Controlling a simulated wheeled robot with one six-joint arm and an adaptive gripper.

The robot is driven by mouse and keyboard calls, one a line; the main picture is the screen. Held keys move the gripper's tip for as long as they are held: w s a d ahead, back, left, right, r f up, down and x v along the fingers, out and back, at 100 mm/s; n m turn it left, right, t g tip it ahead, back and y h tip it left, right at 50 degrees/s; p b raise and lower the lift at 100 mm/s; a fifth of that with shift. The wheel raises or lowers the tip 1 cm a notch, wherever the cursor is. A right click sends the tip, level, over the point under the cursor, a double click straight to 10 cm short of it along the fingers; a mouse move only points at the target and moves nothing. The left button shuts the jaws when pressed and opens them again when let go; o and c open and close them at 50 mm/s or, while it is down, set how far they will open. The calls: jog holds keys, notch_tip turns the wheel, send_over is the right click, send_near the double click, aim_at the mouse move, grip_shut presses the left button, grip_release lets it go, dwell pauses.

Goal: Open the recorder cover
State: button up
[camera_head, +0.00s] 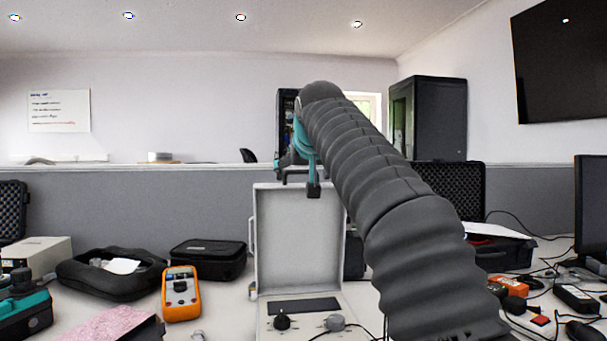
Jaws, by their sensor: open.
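The recorder is a light grey case (269,307) on the table at the bottom centre, with a dark panel and two knobs on its top face. Its cover (297,240) stands upright at the back, raised from the case, with its pale inner face towards me. My gripper (313,188) is at the cover's top edge, at the end of my dark ribbed arm. It is open; one dark fingertip overlaps the top of the cover in the picture. I cannot tell whether it touches the cover. My arm hides part of the recorder's right side.
An orange multimeter (181,294) stands left of the recorder, with a black case (208,260) and an open black pouch (111,273) behind. Cables and small devices crowd the right side. A grey partition (205,208) runs behind the table.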

jog(key=v, duration=1.2)
dwell(0.3)
jog(key=s+d+f+m+g+h, duration=0.1)
jog(key=s+d+f, duration=0.45)
jog(key=f, duration=0.35)
jog(key=s+d+f+g+h, duration=0.1)
jog(key=s+d+f+g, duration=0.1)
jog(key=s+d+f, duration=0.45)
jog(key=s+d+f+g, duration=0.1)
jog(key=s+f, duration=0.4)
jog(key=f, duration=0.5)
jog(key=s+d+f+m+g, duration=0.1)
jog(key=s+d+f, duration=0.3)
jog(key=f, duration=0.6)
jog(key=s+d+f, duration=0.2)
jog(key=s+f, duration=0.5)
jog(key=f, duration=0.3)
jog(key=shift+s+d+f+m+g+h, duration=0.2)
jog(key=shift+s+d+m+g+h, duration=0.1)
jog(key=shift+s+d+g, duration=0.1)
